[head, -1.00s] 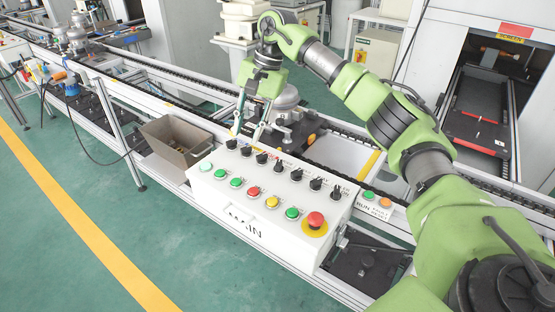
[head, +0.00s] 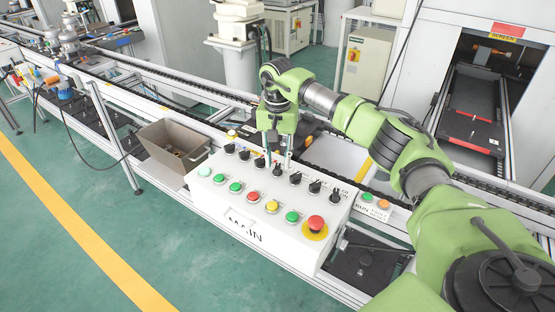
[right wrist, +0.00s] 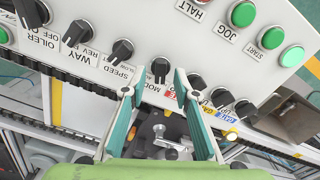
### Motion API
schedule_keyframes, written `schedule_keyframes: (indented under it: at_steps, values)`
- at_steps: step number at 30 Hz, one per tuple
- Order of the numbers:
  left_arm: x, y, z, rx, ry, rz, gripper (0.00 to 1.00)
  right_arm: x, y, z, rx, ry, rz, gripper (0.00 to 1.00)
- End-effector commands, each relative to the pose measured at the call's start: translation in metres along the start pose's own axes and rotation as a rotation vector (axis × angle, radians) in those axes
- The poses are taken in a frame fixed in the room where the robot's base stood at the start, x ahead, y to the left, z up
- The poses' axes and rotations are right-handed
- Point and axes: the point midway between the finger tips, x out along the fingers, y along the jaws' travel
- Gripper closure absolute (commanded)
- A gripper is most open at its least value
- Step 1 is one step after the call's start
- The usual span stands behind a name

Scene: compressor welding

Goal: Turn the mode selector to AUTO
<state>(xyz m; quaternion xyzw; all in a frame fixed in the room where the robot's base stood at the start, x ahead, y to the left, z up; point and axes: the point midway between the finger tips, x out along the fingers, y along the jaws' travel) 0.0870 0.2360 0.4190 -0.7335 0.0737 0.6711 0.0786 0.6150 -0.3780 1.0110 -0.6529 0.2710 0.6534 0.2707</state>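The white MAIN control box (head: 205,193) has a back row of black rotary selectors and a front row of coloured buttons. The mode selector (right wrist: 160,69) is a black knob in the right wrist view, with a partly hidden label starting "MO" below it. In the head view it appears to be the knob (head: 277,170) just in front of my right gripper. My right gripper (right wrist: 156,82) is open, its two teal-edged fingers on either side of that knob with gaps. I cannot tell contact or which position the knob marks. My left gripper is not in view.
Other selectors, such as the SPEED knob (right wrist: 122,51), stand close on both sides. A red emergency stop (head: 316,223) is at the box's right front. A small two-button box (head: 375,203) stands to the right. A grey bin (head: 188,142) stands left of the box.

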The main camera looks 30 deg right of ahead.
Motion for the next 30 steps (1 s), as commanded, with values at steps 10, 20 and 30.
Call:
schedule_keyframes:
  at_steps: [10, 20, 30]
  values:
    - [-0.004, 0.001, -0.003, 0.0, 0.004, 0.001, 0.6, 0.015, 0.0, 0.0, 0.0, 0.001, -0.001, 0.72]
    - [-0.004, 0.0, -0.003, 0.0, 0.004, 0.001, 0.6, 0.015, 0.0, 0.0, 0.0, 0.0, -0.001, 1.0]
    - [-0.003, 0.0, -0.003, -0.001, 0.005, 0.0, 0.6, 0.015, 0.0, 0.0, 0.042, 0.0, -0.001, 1.0]
